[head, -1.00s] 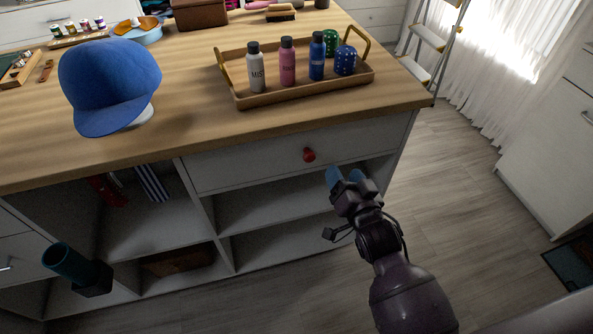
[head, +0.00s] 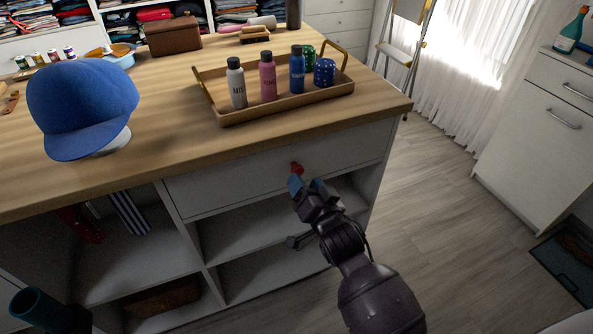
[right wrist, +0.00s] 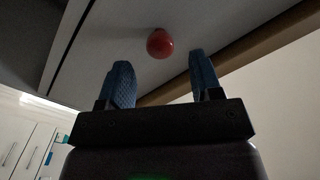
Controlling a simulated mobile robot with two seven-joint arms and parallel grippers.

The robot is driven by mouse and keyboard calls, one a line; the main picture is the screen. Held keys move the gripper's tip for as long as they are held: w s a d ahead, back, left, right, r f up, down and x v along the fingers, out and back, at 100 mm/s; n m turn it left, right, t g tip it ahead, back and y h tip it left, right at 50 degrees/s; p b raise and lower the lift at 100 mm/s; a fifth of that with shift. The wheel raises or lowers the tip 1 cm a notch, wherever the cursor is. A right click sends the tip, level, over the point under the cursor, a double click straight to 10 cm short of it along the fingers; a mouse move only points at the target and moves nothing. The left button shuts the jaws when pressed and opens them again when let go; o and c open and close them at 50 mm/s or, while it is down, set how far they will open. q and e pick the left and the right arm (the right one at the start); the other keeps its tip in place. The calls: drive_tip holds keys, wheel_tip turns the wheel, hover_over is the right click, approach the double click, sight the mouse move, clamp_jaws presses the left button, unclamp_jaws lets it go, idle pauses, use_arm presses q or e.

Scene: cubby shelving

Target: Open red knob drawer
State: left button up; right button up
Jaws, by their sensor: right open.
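The red knob (head: 296,168) sits on the front of a white drawer (head: 235,183) under the wooden counter top. The drawer front looks flush with the unit. My right gripper (head: 307,184) is just below and in front of the knob, with blue fingertips. In the right wrist view the knob (right wrist: 160,43) lies ahead of the two spread fingers (right wrist: 160,80), roughly midway between them and not gripped.
Open cubbies (head: 245,235) lie below the drawer. On the counter stand a wooden tray (head: 222,117) with bottles and a blue cap (head: 80,105). A white cabinet (head: 530,135) stands at right, with free floor between.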

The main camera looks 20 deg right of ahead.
sight(298, 170)
drive_tip(key=shift+w+a+b, duration=0.1)
drive_tip(key=shift+w+b, duration=0.3)
drive_tip(key=shift+w, duration=2.2)
drive_tip(key=shift+c, duration=0.2)
drive_tip(key=shift+s, duration=0.15)
clamp_jaws()
